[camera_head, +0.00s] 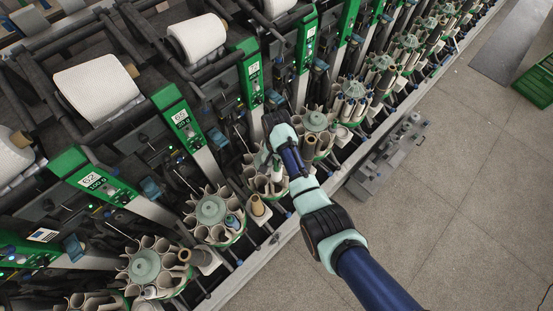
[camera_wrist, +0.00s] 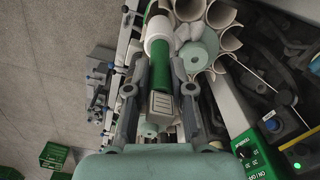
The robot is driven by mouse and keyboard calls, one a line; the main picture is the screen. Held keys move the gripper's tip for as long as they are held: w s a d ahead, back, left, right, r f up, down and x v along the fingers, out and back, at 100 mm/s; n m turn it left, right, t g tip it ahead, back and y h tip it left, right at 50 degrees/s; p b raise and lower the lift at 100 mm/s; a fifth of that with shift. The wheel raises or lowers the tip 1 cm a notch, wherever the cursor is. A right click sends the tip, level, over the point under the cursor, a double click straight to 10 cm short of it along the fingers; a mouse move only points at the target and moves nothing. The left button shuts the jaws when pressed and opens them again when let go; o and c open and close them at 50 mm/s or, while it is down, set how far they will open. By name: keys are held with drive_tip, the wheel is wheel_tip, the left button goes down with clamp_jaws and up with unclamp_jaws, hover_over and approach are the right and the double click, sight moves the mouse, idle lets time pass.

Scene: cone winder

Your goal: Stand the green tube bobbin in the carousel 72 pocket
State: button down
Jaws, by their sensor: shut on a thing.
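My gripper (camera_wrist: 160,70) is shut on the green tube bobbin (camera_wrist: 161,62), which lies between the two grey fingers in the wrist view. The bobbin has a green body, a white band and a pale label. The carousel (camera_wrist: 224,15) with open beige pockets is right beside its far end; whether the bobbin is inside a pocket or above it, I cannot tell. In the head view my gripper (camera_head: 265,158) is over a carousel (camera_head: 252,184) in the middle of the row, hiding part of it. The small number plates are hard to read.
Neighbouring carousels (camera_head: 211,209) and (camera_head: 145,265) stand at lower left, with more up the row to the right. Green machine panels (camera_head: 178,112) stand close behind. A brown cone (camera_head: 258,207) stands near my gripper. The grey floor (camera_head: 440,200) is mostly clear.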

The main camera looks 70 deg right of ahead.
sight(277, 171)
drive_tip(key=shift+f, duration=0.1)
drive_tip(key=shift+f+b, duration=1.6)
drive_tip(key=shift+f, duration=0.5)
drive_tip(key=shift+f+b, duration=1.7)
drive_tip(key=shift+f, duration=0.55)
drive_tip(key=shift+f+b, duration=1.8)
drive_tip(key=shift+f, duration=0.5)
drive_tip(key=shift+f+b, duration=0.85)
drive_tip(key=shift+f, duration=0.15)
drive_tip(key=c, duration=0.9)
unclamp_jaws()
drive_tip(key=shift+c, duration=0.2)
